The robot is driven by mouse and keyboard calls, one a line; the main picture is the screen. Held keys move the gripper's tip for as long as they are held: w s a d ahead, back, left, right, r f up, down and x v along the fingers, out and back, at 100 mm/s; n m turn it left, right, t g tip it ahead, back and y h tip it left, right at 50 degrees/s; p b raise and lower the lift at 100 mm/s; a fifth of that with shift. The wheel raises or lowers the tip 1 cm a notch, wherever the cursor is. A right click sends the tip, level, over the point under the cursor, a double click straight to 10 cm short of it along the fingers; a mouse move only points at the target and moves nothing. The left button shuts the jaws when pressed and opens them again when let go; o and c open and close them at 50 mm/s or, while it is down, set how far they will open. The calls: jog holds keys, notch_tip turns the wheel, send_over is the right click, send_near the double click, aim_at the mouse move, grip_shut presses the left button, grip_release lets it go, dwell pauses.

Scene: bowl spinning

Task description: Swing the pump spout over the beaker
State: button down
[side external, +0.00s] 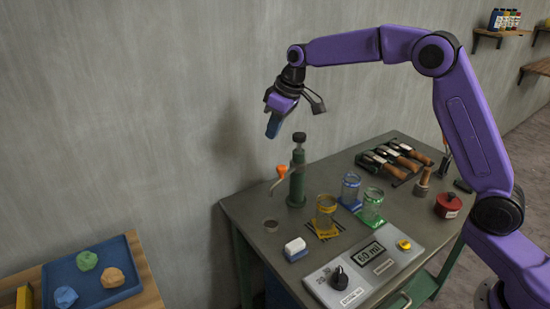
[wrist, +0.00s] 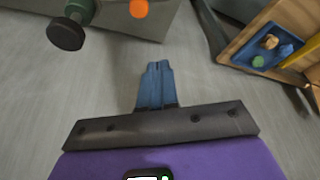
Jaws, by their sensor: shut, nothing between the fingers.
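The pump (side external: 297,185) is a green upright body with a black knob (side external: 299,138) on top. Its spout (side external: 280,179), with an orange tip, points left, away from the beakers. In the wrist view the black knob (wrist: 66,33) and the orange tip (wrist: 139,8) show at the top edge. Three glass beakers stand right of the pump: yellow-marked (side external: 326,211), blue-marked (side external: 350,188) and green-marked (side external: 372,203). My gripper (side external: 272,128) hangs in the air above and left of the pump, touching nothing. Its blue fingers (wrist: 155,85) are shut and empty.
A control box (side external: 362,275) with display and knob sits at the table's front. A white-and-blue block (side external: 296,249) and a small round disc (side external: 271,225) lie near the pump. Tools and a red pot (side external: 448,205) are right. A blue tray (side external: 62,275) stands on a separate wooden table.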

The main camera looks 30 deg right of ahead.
jog(key=shift+w+d+f, duration=0.1)
jog(key=shift+w+d, duration=0.2)
jog(key=shift+w, duration=0.25)
jog(key=shift+w+d, duration=0.3)
jog(key=shift+w, duration=0.2)
send_over(282, 176)
jog(key=w, duration=0.2)
notch_tip(282, 176, down, 10)
jog(key=shift+w+a, duration=0.15)
jog(key=shift+a, duration=0.25)
jog(key=shift+s, duration=0.2)
